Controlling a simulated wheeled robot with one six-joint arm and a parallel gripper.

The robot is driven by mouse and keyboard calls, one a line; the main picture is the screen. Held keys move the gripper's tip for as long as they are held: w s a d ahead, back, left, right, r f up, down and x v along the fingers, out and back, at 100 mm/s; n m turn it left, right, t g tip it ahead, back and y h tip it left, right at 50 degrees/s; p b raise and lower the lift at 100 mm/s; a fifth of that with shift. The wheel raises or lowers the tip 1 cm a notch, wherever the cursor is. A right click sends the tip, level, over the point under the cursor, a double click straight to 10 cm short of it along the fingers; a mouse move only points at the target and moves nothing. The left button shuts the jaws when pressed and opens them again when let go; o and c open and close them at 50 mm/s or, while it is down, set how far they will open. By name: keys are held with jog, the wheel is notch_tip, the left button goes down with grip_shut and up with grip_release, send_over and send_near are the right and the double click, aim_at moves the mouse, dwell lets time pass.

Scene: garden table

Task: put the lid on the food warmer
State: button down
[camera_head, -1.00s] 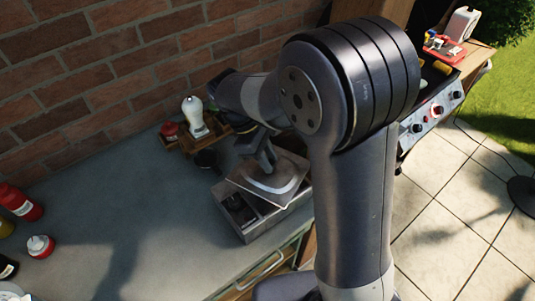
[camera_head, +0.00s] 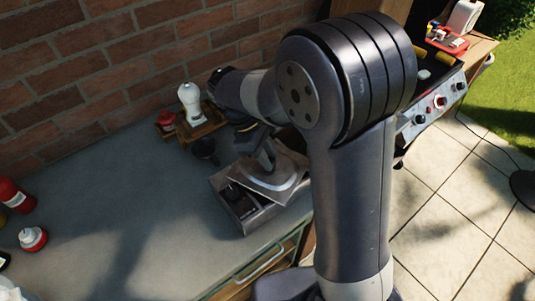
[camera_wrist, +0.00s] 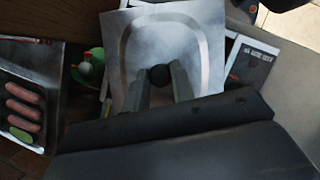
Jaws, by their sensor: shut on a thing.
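My gripper (camera_head: 266,160) is shut on the dark round knob of the lid, a flat silver metal plate with an embossed rounded outline. The lid (camera_head: 278,183) lies over the right part of the food warmer and looks slightly tilted and turned against it. The food warmer (camera_head: 234,212) is a grey metal box on the counter. Its left part is uncovered and shows a dark inside. In the wrist view the knob (camera_wrist: 159,76) is between the fingertips and the lid (camera_wrist: 203,52) fills the upper middle. Whether the lid touches the warmer's rim is unclear.
A wooden caddy (camera_head: 203,128) with a white bottle (camera_head: 190,102) and a red jar (camera_head: 166,122) stands behind the warmer by the brick wall. A dark cup (camera_head: 205,148) is close to it. The middle counter is clear.

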jog(key=shift+f, duration=0.35)
jog(key=c, duration=1.1)
grip_release()
jog(key=b+v, duration=0.1)
jog(key=v, duration=0.9)
jog(key=shift+w+a+r, duration=0.1)
jog(key=shift+a+r, duration=0.1)
jog(key=shift+r, duration=0.1)
